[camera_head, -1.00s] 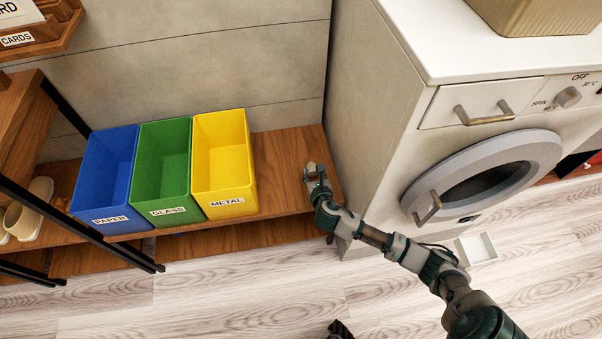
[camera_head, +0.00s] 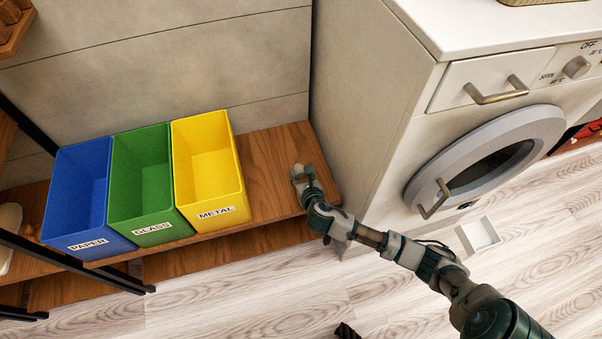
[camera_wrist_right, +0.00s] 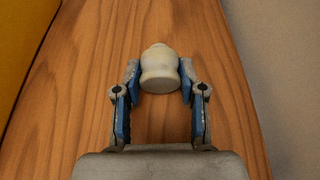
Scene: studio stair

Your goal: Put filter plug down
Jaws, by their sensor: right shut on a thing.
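The filter plug (camera_wrist_right: 160,69) is a small, pale, rounded piece with a narrower top, seen in the right wrist view between my fingertips. My right gripper (camera_wrist_right: 159,78) is shut on it, over the wooden shelf (camera_wrist_right: 75,95). Whether the plug touches the wood cannot be told. In the head view my right gripper (camera_head: 299,173) is over the right end of the shelf, between the yellow bin and the washing machine; the plug is hard to make out there. My left gripper is not clearly in view.
The yellow METAL bin (camera_head: 208,170), green GLASS bin (camera_head: 141,187) and blue PAPER bin (camera_head: 79,200) stand on the shelf left of my gripper. The washing machine (camera_head: 365,100) rises close on the right. A white tray (camera_head: 479,234) lies on the floor. Bare shelf surrounds my gripper.

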